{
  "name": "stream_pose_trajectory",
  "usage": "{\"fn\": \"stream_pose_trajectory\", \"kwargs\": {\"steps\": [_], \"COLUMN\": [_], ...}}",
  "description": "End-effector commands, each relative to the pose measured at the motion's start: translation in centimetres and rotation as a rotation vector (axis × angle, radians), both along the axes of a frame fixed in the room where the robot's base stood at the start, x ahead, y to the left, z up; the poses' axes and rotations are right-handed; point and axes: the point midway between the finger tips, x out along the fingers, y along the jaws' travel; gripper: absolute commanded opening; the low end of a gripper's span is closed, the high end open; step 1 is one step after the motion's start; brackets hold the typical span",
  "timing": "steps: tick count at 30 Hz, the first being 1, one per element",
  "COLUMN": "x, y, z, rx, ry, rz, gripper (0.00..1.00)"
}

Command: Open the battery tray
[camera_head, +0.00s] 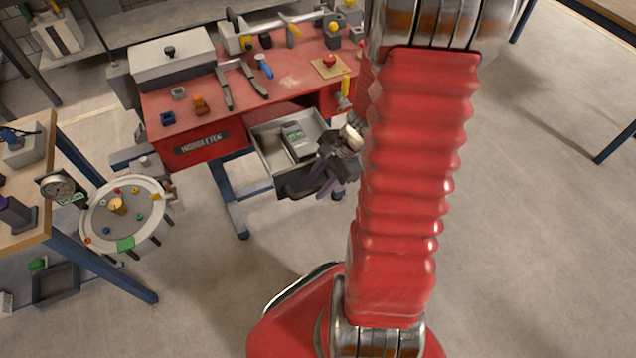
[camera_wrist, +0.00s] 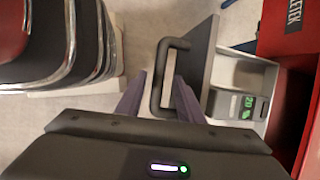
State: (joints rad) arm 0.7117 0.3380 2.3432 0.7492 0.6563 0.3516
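The battery tray (camera_head: 262,157) is a light grey drawer standing out from the front of the red bench. A dark battery block (camera_head: 297,141) lies in it. In the wrist view the tray's dark front (camera_wrist: 208,62) carries a black bar handle (camera_wrist: 158,72), and the battery (camera_wrist: 236,106) shows a green "20" label. My gripper (camera_wrist: 160,77) has its two purple fingers apart, one on each side of the handle bar, with visible gaps. In the head view my gripper (camera_head: 333,172) is at the tray's front right corner and partly hides it.
The red bench (camera_head: 200,150) has tools and a red button on top. A round white-rimmed panel (camera_head: 125,215) and a wooden table (camera_head: 30,185) stand at left. Open floor (camera_head: 530,230) lies to the right. A dark ribbed object (camera_wrist: 65,40) shows at upper left in the wrist view.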

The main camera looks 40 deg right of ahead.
Motion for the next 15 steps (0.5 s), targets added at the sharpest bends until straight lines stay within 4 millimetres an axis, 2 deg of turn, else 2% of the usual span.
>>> {"fn": "stream_pose_trajectory", "kwargs": {"steps": [5, 15], "x": [-0.3, -1.5], "y": [-0.7, -2.5], "z": [1.6, 6.3], "rx": [-0.002, -0.004], "ry": [-0.003, -0.004], "rz": [-0.002, 0.0], "gripper": [0.34, 0.34]}}
